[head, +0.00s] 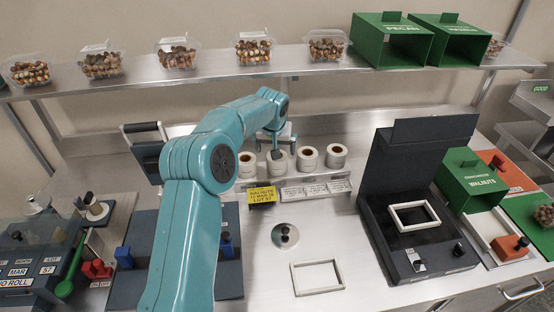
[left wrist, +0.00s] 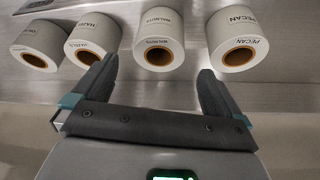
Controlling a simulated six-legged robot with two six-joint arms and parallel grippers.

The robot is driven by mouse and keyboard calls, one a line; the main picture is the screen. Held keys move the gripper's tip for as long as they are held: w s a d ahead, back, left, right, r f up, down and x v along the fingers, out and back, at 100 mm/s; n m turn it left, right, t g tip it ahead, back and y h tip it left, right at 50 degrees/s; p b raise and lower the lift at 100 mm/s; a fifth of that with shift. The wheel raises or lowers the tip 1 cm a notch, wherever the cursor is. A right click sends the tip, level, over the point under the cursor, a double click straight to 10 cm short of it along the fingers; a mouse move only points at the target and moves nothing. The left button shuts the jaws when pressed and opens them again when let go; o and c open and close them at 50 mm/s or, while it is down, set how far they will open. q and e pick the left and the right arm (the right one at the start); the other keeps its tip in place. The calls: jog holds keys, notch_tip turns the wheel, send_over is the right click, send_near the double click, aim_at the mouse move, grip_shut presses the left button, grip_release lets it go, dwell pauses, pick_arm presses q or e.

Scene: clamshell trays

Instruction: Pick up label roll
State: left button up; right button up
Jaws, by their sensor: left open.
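Several white label rolls with brown cores stand in a row on the steel counter; the rightmost one (head: 337,156) is clear in the head view. My left gripper (head: 277,141) is above the row, near the second roll from the left, which it partly hides. In the left wrist view my open gripper (left wrist: 158,88) has the roll marked WALNUTS (left wrist: 158,22) ahead, between the lines of its fingers. The jaws look empty. The PECAN roll (left wrist: 238,30) is to the right, the HAZEL roll (left wrist: 93,32) to the left, and another roll (left wrist: 37,42) at far left.
A yellow WALNUTS lot card (head: 262,195) and white cards (head: 316,189) stand in front of the rolls. A dark open-lidded device (head: 410,220) is to the right. Nut-filled clamshells (head: 254,50) and green boxes (head: 392,45) line the shelf above. The front centre counter is mostly clear around a white frame (head: 318,291).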

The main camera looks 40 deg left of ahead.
pick_arm(q)
jog(key=shift+w+f, duration=0.4)
jog(key=shift+f, duration=0.6)
jog(key=shift+s+a+f, duration=0.1)
jog(key=shift+s, duration=0.15)
jog(key=shift+a+f+p, duration=0.1)
jog(key=shift+f+p, duration=0.25)
jog(key=shift+p, duration=0.15)
jog(key=p+x, duration=0.1)
jog(key=x, duration=0.3)
jog(key=shift+w+f+p, duration=0.2)
jog(key=shift+w+p, duration=0.1)
jog(key=shift+p, duration=0.05)
jog(key=shift+f, duration=0.2)
jog(key=shift+s, duration=0.2)
jog(key=shift+w+f, duration=0.1)
jog(key=shift+w, duration=0.1)
jog(key=c, duration=1.1)
jog(key=shift+s, duration=0.15)
pick_arm(e)
jog(key=r, duration=0.3)
jog(key=shift+s+d, duration=0.2)
jog(key=shift+s, duration=0.1)
